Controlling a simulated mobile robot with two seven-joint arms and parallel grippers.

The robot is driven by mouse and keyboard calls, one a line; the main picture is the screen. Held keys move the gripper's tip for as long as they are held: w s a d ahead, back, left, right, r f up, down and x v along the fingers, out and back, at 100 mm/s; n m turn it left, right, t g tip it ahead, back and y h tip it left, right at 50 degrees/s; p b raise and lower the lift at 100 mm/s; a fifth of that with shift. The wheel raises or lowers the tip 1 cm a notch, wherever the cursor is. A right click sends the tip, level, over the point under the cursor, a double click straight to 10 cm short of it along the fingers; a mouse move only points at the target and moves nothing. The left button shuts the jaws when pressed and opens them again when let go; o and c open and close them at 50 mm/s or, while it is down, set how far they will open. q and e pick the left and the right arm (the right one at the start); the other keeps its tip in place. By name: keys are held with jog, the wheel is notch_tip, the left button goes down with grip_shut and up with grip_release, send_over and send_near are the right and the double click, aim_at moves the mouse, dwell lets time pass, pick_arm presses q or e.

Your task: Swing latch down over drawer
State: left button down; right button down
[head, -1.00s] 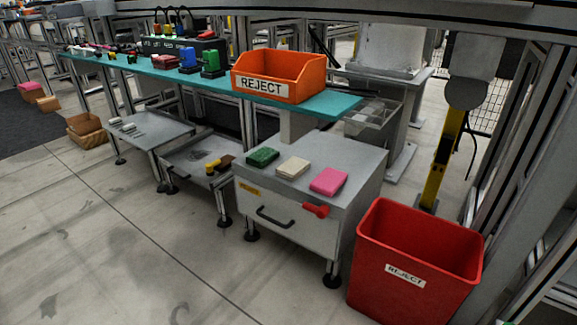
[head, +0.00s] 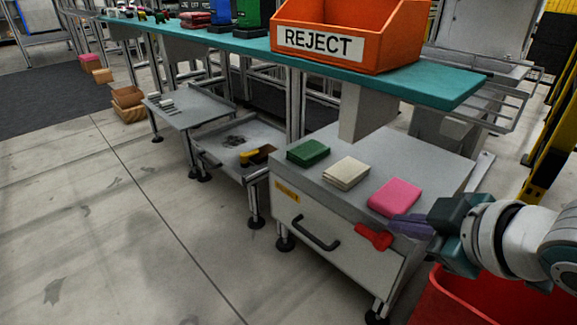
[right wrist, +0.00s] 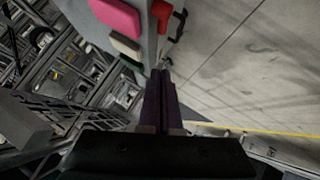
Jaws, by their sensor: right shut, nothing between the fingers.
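The red latch (head: 374,237) sits at the upper right of the grey drawer front (head: 325,262), lying roughly sideways with a slight tilt. The drawer looks closed and has a black handle (head: 316,234). My right gripper (head: 394,225) comes in from the right with its purple fingers shut and empty. Its fingertips are just right of the latch; whether they touch it I cannot tell. In the right wrist view the shut fingers (right wrist: 158,75) point along the cabinet front, and part of the red latch (right wrist: 163,13) shows above them. My left gripper is not in view.
Green (head: 308,152), cream (head: 346,172) and pink (head: 394,197) blocks lie on the cabinet top (head: 440,165). A red bin (head: 440,305) stands below my right arm. An orange REJECT bin (head: 350,40) sits on the teal shelf (head: 440,88).

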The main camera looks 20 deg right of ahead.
jog(key=b, duration=0.9)
send_over(359, 225)
jog(key=s+a, duration=0.2)
jog(key=s, duration=0.2)
notch_tip(359, 225, down, 7)
jog(key=f+b, duration=0.1)
jog(key=d+f+b, duration=0.2)
jog(key=shift+w, duration=0.3)
jog(key=shift+a+r, duration=0.1)
